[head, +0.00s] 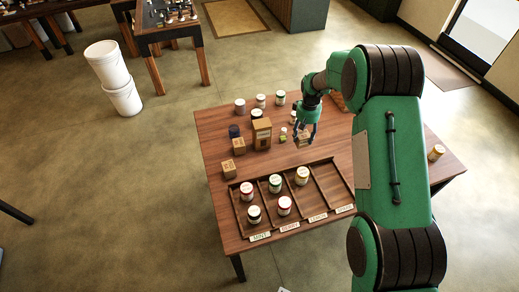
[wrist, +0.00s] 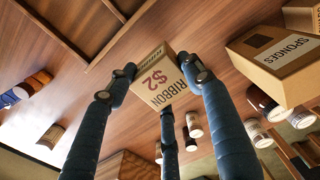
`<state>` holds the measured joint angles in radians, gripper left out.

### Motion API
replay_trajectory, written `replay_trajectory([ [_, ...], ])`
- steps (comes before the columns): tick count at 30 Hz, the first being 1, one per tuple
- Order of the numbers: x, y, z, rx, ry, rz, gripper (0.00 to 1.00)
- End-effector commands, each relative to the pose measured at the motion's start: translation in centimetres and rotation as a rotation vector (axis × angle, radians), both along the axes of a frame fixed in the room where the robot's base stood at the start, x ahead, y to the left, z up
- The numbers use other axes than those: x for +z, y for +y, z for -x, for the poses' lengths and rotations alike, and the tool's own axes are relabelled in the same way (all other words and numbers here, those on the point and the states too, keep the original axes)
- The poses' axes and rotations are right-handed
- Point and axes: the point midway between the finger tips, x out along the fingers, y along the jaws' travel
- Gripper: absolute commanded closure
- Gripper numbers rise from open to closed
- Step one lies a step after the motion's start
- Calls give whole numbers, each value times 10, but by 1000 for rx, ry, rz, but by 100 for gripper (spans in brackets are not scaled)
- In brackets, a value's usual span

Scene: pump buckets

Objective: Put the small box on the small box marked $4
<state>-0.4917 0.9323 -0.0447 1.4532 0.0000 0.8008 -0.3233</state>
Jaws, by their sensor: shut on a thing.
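My gripper (head: 305,133) has its blue fingers closed around a small tan box (wrist: 155,80) marked RIBBON $2. The held box also shows under the fingers in the head view (head: 302,141). I cannot tell how far it is above the table. Two small tan boxes stand left of my gripper in the head view: one at mid-table (head: 239,147), another nearer the tray (head: 228,169). Their prices are too small to read, so I cannot tell which is marked $4. A tan box is cut off at the wrist view's top right edge (wrist: 302,17).
A taller SPONGES box (head: 262,133) stands between the held box and the small boxes. Several jars stand around it. A divided tray (head: 322,187) with several jars lies at the front. Bare wood (head: 215,127) shows at the table's left.

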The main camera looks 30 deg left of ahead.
Motion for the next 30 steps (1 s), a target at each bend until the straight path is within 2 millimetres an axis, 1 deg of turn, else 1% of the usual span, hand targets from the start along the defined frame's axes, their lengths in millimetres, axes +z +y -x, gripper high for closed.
replay_trajectory([
  [5, 1, 6, 7, 9, 0, 0, 75],
  [8, 2, 14, 18, 22, 1, 1, 75],
  [11, 4, 26, 33, 41, -1, -1, 75],
  [14, 6, 41, 56, 68, -1, -1, 75],
  [17, 8, 58, 84, 99, 0, 0, 75],
  [21, 12, 81, 127, 149, -1, -1, 75],
  [26, 15, 102, 179, 205, -1, -1, 75],
  [30, 17, 116, 225, 255, -1, -1, 75],
])
